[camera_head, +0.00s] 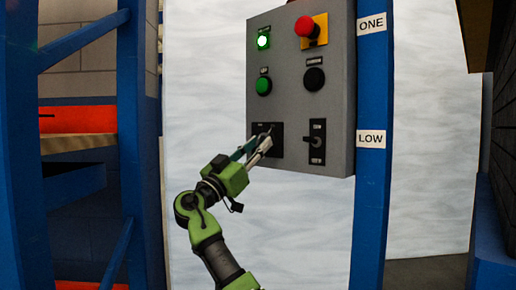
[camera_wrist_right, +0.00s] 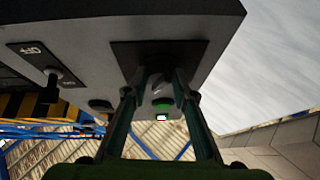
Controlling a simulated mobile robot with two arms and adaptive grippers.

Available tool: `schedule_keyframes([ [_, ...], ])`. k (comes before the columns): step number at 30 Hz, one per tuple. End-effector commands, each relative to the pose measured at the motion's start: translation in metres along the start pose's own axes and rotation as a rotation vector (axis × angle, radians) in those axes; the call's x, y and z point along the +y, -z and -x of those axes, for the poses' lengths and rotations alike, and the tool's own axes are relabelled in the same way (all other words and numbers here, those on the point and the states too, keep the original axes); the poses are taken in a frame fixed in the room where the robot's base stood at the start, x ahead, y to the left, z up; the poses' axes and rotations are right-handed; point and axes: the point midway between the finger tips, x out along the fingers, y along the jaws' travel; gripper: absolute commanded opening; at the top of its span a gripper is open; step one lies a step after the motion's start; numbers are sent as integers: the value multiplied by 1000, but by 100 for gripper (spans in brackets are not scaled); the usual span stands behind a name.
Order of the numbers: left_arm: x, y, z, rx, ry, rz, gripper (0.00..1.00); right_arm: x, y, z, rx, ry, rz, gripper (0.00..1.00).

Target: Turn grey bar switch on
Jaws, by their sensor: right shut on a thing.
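The grey control panel (camera_head: 300,100) hangs beside a blue post. My right gripper (camera_head: 264,141) is at the black plate at the panel's lower left. In the right wrist view my right gripper (camera_wrist_right: 160,95) has a finger on each side of a small grey bar switch (camera_wrist_right: 161,88) and is shut on it. The black plate (camera_wrist_right: 165,52) shows behind the switch. The fingers hide most of the switch in the head view, so its exact angle is hard to tell. My left gripper is in neither view.
Just right of my gripper is another black switch (camera_head: 316,142) on its own plate. Above are a green button (camera_head: 263,86), a black knob (camera_head: 314,79), a lit green lamp (camera_head: 263,41) and a red emergency button (camera_head: 305,26). A blue post (camera_head: 372,190) stands close on the right.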

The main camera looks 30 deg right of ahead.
Motion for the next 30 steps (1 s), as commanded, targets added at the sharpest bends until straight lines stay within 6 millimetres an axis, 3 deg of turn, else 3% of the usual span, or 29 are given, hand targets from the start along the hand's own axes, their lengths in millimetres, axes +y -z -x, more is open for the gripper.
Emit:
schedule_keyframes([
  [14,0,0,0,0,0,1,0,-1,0,1,0,-6,-16,3],
  [15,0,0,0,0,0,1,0,-1,0,1,0,-6,-16,30],
  [17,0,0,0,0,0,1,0,-1,0,1,0,-6,-15,41],
  [30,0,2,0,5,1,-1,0,-1,0,9,0,-5,-14,41],
])
